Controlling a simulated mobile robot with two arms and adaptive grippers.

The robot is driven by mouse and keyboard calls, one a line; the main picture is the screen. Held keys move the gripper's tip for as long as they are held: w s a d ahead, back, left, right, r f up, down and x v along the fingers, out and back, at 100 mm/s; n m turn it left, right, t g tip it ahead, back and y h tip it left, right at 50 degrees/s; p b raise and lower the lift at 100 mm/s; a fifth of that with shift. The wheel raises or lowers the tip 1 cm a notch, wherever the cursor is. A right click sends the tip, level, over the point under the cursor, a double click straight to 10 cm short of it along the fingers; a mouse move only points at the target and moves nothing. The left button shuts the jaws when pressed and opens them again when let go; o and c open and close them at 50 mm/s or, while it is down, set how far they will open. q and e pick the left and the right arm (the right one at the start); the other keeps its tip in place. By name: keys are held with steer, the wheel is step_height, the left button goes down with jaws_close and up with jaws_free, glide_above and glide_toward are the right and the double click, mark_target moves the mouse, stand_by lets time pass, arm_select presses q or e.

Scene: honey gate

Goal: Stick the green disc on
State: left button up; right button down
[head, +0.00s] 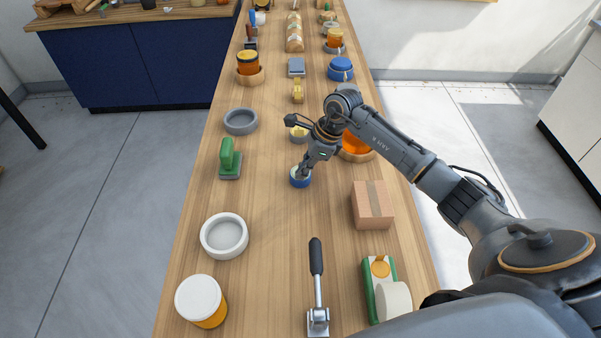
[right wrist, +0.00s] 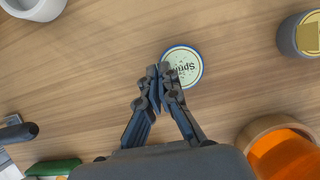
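A small round tin with a blue rim (head: 300,180) stands on the wooden table near the middle. In the right wrist view its top is a pale green disc with dark lettering (right wrist: 186,66), lying flat inside the blue rim. My right gripper (head: 302,169) points down at this tin. In the right wrist view its fingertips (right wrist: 159,73) are close together at the tin's edge and cover part of the disc. I see nothing between them, and I cannot tell whether they touch the tin. My left gripper is not in view.
A grey tin with a yellowish top (head: 299,133) stands farther back. A green-handled stamp (head: 228,160), white dish (head: 224,237) and white-lidded jar (head: 202,302) line the left side. A cardboard box (head: 372,206), a lever tool (head: 317,285) and a green carton (head: 372,290) stand nearer me.

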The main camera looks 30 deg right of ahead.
arm_select(q)
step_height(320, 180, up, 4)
steer(key=p, duration=0.4)
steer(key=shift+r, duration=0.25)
arm_select(e)
step_height(320, 180, up, 8)
stand_by(0.4)
